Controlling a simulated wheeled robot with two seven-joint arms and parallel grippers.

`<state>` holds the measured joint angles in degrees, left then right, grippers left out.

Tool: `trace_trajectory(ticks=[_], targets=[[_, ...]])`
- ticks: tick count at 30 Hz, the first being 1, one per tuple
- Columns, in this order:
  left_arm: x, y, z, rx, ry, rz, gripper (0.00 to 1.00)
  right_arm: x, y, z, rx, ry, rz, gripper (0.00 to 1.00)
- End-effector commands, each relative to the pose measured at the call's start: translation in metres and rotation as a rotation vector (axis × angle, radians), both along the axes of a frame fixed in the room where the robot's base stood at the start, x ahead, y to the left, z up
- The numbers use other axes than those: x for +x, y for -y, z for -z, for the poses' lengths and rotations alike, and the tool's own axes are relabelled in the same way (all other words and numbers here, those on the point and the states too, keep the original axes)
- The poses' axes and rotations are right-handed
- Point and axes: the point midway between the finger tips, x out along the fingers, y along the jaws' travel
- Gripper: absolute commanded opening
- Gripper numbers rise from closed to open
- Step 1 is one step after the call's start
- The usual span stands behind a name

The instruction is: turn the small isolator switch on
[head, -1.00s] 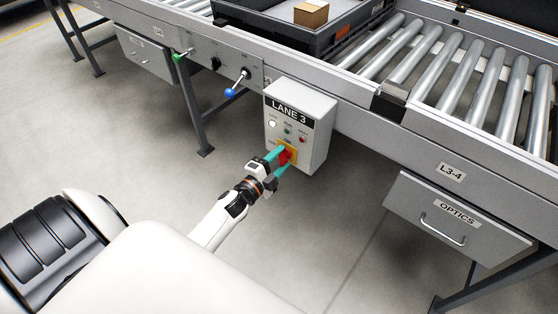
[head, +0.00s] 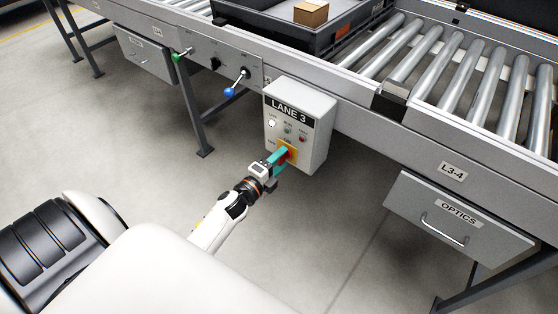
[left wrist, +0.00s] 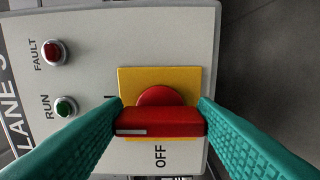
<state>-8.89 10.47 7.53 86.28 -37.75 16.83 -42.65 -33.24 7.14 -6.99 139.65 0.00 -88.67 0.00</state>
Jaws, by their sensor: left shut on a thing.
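The isolator switch is a red rotary handle on a yellow plate (head: 292,149), low on the grey LANE 3 box (head: 316,143). My left gripper (head: 282,158) reaches it from the front and hides most of the handle in the head view. In the left wrist view the teal fingers (left wrist: 160,122) are shut on the red handle (left wrist: 160,122), one at each end of its width. The handle lies along the box's up-down direction. Its white-marked end faces the top label, mostly hidden by a finger; OFF (left wrist: 159,155) is off to its side. My right gripper is not in view.
A blue-knobbed lever (head: 231,92) and a green-knobbed lever (head: 179,57) are on the rail to the left. The OPTICS drawer (head: 458,215) hangs at right.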

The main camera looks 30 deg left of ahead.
Motion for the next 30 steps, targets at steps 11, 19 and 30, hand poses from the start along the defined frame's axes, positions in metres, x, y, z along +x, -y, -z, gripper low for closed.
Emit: trace_trajectory(ticks=[11,19,30], targets=[[0.0,0.0,0.001,0.002,-0.002,0.001,0.75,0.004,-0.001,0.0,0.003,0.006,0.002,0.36],[-0.01,0.0,0.001,0.0,-0.003,0.0,0.75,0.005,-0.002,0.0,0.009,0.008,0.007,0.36],[-0.084,-0.006,0.001,0.0,-0.005,-0.001,0.75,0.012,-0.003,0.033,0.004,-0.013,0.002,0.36]])
